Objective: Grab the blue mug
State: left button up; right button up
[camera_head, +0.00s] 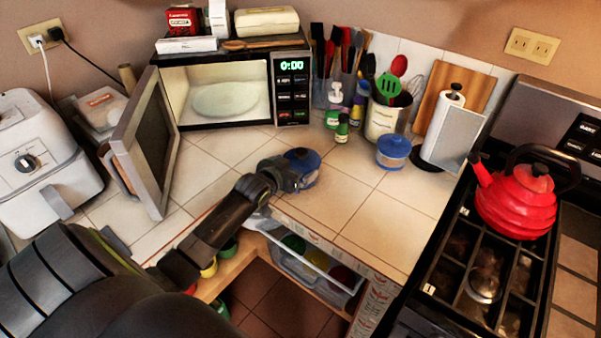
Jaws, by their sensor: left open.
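The blue mug (308,164) stands on the tiled counter in front of the microwave. My left arm comes in from the left and reaches over the counter's front edge. My left gripper (298,177) is open at the mug's near left side and covers part of it. I cannot tell whether the fingers touch the mug or go around it. The mug's handle is not clear to see. My right gripper is not in view.
A microwave (270,92) with its door (148,140) swung open stands behind. A red kettle (515,200) sits on the stove. The counter right of the mug is clear.

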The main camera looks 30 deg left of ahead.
pick_arm(q)
jog(key=shift+p+x, duration=0.3)
jog(key=shift+x, duration=0.65)
jog(key=shift+f+x, duration=0.2)
jog(key=shift+x, duration=1)
jog(key=shift+a, duration=0.1)
jog(key=shift+c, duration=0.9)
jog(key=shift+r, duration=0.3)
jog(key=c, duration=0.7)
